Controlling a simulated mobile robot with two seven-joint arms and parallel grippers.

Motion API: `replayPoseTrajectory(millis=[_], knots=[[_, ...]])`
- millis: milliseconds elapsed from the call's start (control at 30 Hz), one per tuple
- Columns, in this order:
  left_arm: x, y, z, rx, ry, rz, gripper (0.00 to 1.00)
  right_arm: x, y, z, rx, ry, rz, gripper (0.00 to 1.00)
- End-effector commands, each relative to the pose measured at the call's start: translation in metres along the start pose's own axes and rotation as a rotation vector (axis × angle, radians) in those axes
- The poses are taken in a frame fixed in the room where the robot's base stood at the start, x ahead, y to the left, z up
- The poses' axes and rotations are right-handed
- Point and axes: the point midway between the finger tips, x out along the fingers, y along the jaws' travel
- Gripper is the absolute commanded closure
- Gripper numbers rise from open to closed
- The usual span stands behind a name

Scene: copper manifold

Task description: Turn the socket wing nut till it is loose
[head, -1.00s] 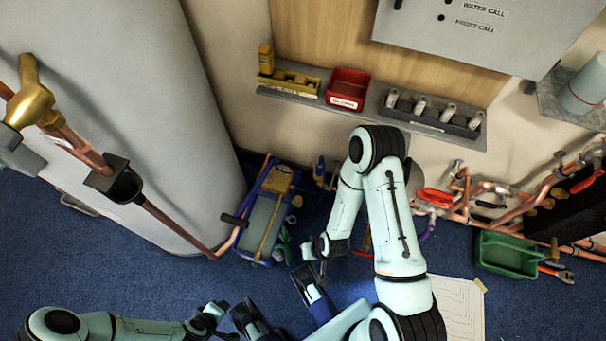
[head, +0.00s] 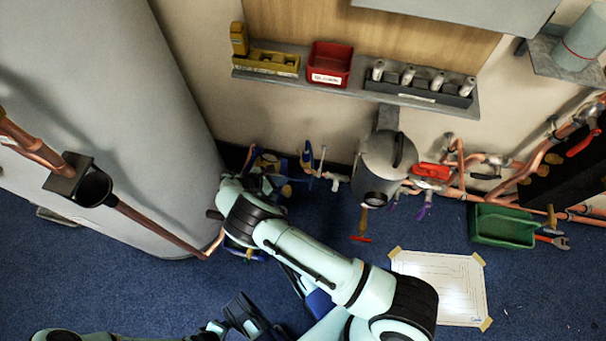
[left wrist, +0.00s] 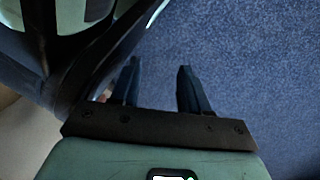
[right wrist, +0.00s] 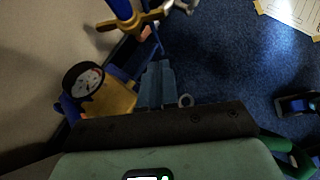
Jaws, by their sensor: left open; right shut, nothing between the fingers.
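I cannot pick out the socket wing nut for certain. In the right wrist view a brass-coloured clamp-like piece (right wrist: 140,20) sits on a blue post at the top. My right gripper (right wrist: 158,66) is shut and empty, below that piece and apart from it. A yellow body with a black round end (right wrist: 84,80) is left of its fingers, and a small metal ring is just right of them. In the head view my right arm reaches to the blue frame (head: 257,160) by the tank and hides most of it. My left gripper (left wrist: 158,70) is open and empty over the blue carpet.
The large pale tank (head: 130,120) and its copper pipe with a black cup (head: 95,187) stand left. A grey pot (head: 386,165) hangs by the wall under a shelf (head: 330,88). A green crate (head: 500,226) and copper pipework are right. A paper sheet (head: 440,285) lies on carpet.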

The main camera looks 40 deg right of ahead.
Motion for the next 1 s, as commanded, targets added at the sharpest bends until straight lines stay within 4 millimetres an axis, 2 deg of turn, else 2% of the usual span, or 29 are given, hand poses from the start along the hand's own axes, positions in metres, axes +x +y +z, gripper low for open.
replayPoseTrajectory(millis=[67, 167, 600, 800, 1000], knots=[[0.002, -0.002, 0.002, -0.001, -0.006, -0.003, 0.55, 0.001, 0.002, 0.001, -0.010, -0.016, 0.005, 1.00], [0.004, -0.004, 0.005, -0.005, -0.017, -0.008, 0.55, 0.012, 0.002, 0.001, -0.010, -0.016, 0.003, 1.00], [0.024, -0.031, 0.038, -0.042, -0.137, -0.060, 0.55, 0.102, 0.002, 0.002, -0.006, -0.012, 0.001, 1.00], [0.026, -0.035, 0.045, -0.049, -0.160, -0.070, 0.55, 0.120, 0.002, 0.023, -0.005, -0.011, 0.003, 1.00], [0.027, -0.038, 0.048, -0.052, -0.172, -0.075, 0.55, 0.126, 0.002, 0.030, -0.005, -0.010, 0.003, 1.00]])
